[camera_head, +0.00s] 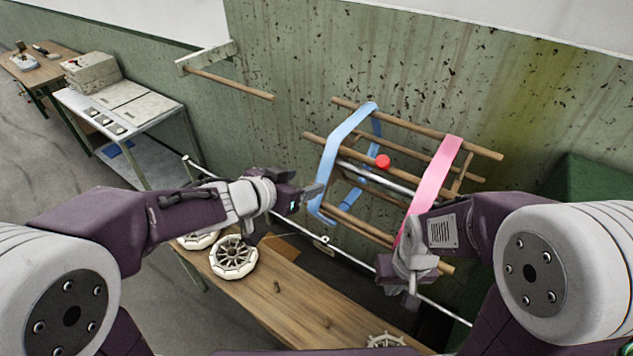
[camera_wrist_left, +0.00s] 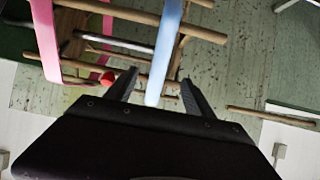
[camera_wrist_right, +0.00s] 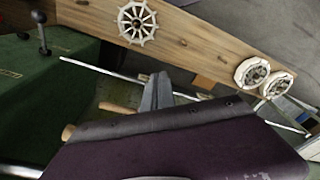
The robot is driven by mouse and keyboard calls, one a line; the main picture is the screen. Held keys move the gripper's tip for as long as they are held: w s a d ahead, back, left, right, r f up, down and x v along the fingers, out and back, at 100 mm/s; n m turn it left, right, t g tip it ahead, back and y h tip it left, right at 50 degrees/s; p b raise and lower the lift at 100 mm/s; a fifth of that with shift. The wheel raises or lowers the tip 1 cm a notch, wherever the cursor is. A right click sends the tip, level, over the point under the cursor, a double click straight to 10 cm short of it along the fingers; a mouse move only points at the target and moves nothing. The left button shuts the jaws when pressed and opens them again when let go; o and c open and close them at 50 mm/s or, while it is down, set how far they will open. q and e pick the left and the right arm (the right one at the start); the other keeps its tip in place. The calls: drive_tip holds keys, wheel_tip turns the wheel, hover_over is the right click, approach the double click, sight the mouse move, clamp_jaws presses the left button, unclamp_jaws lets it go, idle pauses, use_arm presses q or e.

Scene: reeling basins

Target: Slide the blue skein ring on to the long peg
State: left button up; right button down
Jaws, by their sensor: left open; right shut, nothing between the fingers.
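The blue skein ring (camera_head: 327,165) hangs around the wooden bars of the reel frame (camera_head: 478,149), toward its left end. The long peg (camera_head: 229,84) sticks out from a white bracket on the wall, left of the reel, and is bare. My left gripper (camera_head: 313,191) is open at the left side of the blue ring. In the left wrist view the blue band (camera_wrist_left: 166,50) runs between its two fingers (camera_wrist_left: 158,88); I cannot tell whether they touch it. My right gripper (camera_head: 411,296) is shut and empty below the pink ring; its closed fingers show in the right wrist view (camera_wrist_right: 157,92).
A pink ring (camera_head: 437,180) is around the reel's right part. A red knob (camera_head: 382,161) is at the reel's middle. A wooden bench (camera_head: 300,303) with white spoked wheels (camera_head: 233,257) stands in front. A thin metal rail (camera_head: 450,312) runs between bench and reel.

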sight(322, 177)
use_arm(q)
drive_tip(key=b+x, duration=0.3)
drive_tip(key=x, duration=0.5)
drive_tip(key=shift+w+d+f, duration=0.1)
drive_tip(key=shift+d+f, duration=0.05)
drive_tip(key=shift+b+x, duration=0.35)
drive_tip(key=shift+x, duration=0.45)
clamp_jaws()
